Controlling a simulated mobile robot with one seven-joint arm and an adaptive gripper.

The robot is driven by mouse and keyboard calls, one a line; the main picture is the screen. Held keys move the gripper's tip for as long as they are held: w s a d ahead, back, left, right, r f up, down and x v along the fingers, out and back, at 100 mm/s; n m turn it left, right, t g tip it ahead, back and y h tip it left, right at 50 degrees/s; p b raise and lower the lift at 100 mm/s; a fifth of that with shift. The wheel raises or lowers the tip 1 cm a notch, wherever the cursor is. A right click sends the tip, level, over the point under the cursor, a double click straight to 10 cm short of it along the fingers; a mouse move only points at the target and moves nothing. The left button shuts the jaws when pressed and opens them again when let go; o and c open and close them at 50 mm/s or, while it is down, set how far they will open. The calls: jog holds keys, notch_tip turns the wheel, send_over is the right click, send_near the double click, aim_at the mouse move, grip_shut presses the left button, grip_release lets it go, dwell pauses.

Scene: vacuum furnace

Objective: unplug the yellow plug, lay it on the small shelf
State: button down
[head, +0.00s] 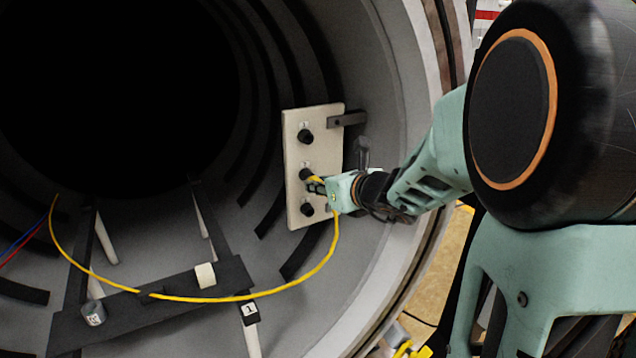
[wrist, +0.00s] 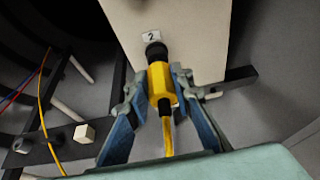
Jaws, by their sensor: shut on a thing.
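The yellow plug (wrist: 160,80) is between the fingers of my gripper (wrist: 159,84) in the wrist view. My gripper is shut on it. The plug's front end meets a black socket (wrist: 155,51) under a label "2", with no clear gap. In the head view my gripper (head: 317,187) is at the middle socket of a pale panel (head: 322,128), and only a bit of the plug (head: 316,179) shows. A yellow cable (head: 300,278) hangs from it. A dark flat plank (head: 180,300) lies low in the chamber; I cannot tell whether it is the small shelf.
A dark bracket (head: 345,119) juts right from the panel. Two more black sockets sit above and below my gripper. Red and blue cables (head: 28,238) run at the left. The chamber wall curves close to my arm.

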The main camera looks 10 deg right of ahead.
jog(key=shift+s+d, duration=0.3)
jog(key=shift+s, duration=0.5)
jog(key=shift+s+d, duration=0.25)
jog(key=shift+s, duration=0.55)
jog(key=shift+s+f, duration=0.1)
jog(key=shift+s, duration=0.05)
